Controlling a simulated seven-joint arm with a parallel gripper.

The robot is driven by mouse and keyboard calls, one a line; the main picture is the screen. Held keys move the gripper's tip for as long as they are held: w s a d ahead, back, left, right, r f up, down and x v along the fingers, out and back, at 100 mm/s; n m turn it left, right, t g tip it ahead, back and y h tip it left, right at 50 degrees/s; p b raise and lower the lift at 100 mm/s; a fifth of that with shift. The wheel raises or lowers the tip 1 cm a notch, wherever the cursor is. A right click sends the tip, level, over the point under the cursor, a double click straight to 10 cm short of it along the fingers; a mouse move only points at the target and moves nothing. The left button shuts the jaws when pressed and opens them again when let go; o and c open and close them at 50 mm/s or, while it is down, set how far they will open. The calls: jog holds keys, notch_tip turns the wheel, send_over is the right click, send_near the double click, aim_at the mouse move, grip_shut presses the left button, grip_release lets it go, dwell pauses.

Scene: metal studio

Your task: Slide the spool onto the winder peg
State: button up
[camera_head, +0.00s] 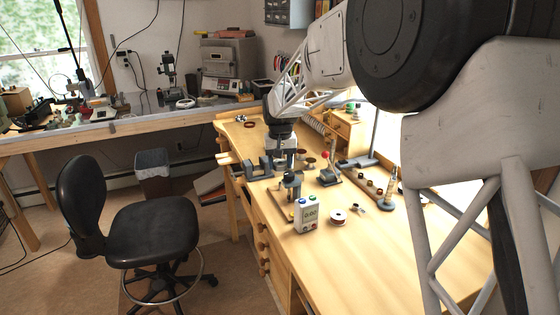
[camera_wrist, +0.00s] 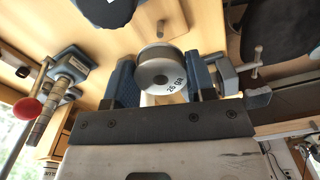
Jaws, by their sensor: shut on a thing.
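My gripper (camera_wrist: 166,82) is shut on a spool (camera_wrist: 163,76) with a white end face marked "26 GA"; the spool sits between its two blue fingers in the wrist view. In the head view my gripper (camera_head: 283,151) is low over the bench's far left part, and the held spool cannot be made out there. A small device with a red ball knob (camera_head: 326,171) stands to its right; a red ball (camera_wrist: 27,108) also shows at the left in the wrist view. I cannot tell for certain which part is the winder peg.
A grey vise (camera_head: 259,169) is close to my gripper at the bench's left edge. A small meter box (camera_head: 306,214), a loose spool (camera_head: 338,217) and a wooden rack of spools (camera_head: 371,185) stand nearer. The bench's near right is clear. A black chair (camera_head: 150,232) stands beside it.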

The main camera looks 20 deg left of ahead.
jog(key=shift+f, duration=1.95)
jog(key=shift+f, duration=2.1)
jog(key=o, duration=1)
jog(key=shift+r, duration=3.9)
